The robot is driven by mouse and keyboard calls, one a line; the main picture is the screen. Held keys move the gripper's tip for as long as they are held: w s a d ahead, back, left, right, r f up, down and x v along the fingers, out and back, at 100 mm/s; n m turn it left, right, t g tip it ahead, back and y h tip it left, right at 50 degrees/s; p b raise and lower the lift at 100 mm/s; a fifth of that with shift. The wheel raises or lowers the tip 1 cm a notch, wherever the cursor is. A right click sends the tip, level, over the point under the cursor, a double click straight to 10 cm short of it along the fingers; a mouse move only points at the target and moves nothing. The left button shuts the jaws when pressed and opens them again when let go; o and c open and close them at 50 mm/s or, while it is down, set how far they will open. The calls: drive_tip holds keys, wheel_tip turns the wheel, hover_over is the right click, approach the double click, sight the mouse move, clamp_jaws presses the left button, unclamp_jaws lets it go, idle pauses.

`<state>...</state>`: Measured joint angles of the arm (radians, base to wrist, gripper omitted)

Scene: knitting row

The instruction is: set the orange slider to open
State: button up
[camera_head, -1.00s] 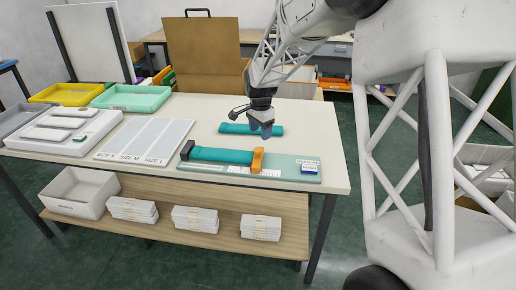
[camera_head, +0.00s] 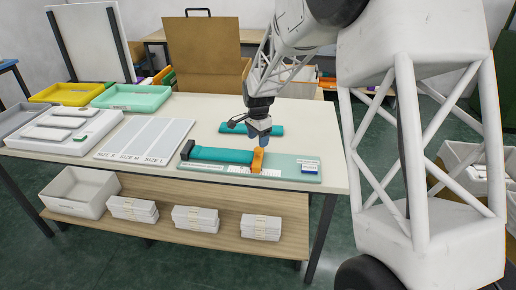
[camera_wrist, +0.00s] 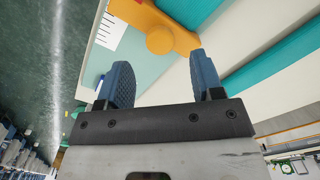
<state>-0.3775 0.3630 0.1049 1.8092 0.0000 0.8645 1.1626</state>
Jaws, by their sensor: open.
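The orange slider (camera_head: 257,160) stands at the right end of a teal bar (camera_head: 222,154) on a pale green base with a printed scale (camera_head: 254,170). In the wrist view the orange slider (camera_wrist: 160,36) shows a round knob and lies just beyond my fingertips. My gripper (camera_head: 264,140) is just above and behind the slider in the head view. In the wrist view my gripper (camera_wrist: 160,75) has its two blue fingers apart with nothing between them. I cannot tell whether a finger touches the slider.
A second teal bar (camera_head: 251,129) lies behind the base. A black block (camera_head: 187,150) is at the left end of the front bar. A grey size sheet (camera_head: 146,139) and a white tray (camera_head: 64,131) lie to the left. The table's right front corner is clear.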

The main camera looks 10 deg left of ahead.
sight(258, 149)
drive_tip(key=shift+f, duration=2.35)
drive_tip(key=shift+c, duration=0.4)
